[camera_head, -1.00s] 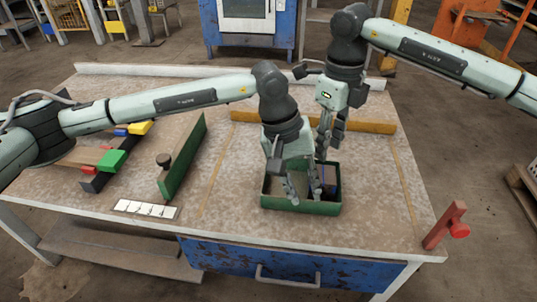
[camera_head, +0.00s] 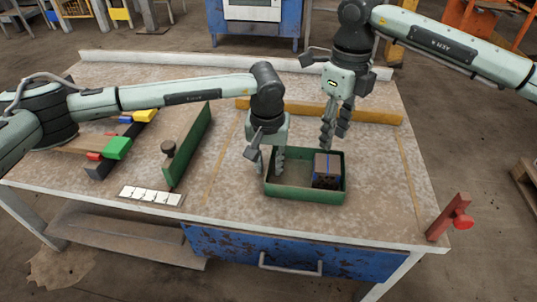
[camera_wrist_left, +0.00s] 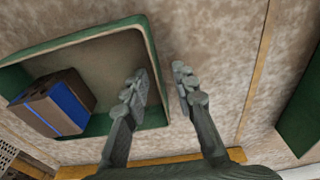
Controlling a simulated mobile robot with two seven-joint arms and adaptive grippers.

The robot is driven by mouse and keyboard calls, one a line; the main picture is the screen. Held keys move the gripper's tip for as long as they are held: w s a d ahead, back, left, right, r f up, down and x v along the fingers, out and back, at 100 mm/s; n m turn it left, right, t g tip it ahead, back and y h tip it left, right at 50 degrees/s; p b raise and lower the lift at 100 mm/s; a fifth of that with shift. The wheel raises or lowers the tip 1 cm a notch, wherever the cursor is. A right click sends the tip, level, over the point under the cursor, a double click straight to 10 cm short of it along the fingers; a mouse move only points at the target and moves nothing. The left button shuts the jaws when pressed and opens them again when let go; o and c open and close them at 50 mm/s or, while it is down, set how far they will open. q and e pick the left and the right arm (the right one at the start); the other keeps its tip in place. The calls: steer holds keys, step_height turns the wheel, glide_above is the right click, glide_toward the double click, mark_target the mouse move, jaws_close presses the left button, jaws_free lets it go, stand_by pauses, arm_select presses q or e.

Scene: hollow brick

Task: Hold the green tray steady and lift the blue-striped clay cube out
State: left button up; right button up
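The green tray (camera_head: 300,193) sits on the table, and its rim also shows in the left wrist view (camera_wrist_left: 95,33). The brown clay cube (camera_head: 327,172) with a blue stripe stands inside at the tray's right end; the left wrist view shows the cube (camera_wrist_left: 52,103) with holes in one face. My left gripper (camera_head: 266,168) is open at the tray's left wall. In the left wrist view its fingers (camera_wrist_left: 162,82) lie either side of that wall, with gaps, one inside and one outside. My right gripper (camera_head: 335,138) is open and empty, above and behind the cube.
A wooden strip (camera_head: 375,117) lies behind the tray. A green upright board (camera_head: 190,146) and a checkered card (camera_head: 150,196) are to the left. Coloured blocks (camera_head: 118,148) lie further left. A red clamp (camera_head: 450,216) is at the right front corner. Table right of the tray is clear.

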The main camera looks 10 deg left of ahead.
arm_select(q)
steer(key=shift+f, duration=0.25)
steer(key=shift+c, duration=0.2)
jaws_close()
arm_select(e)
steer(key=shift+o, duration=0.6)
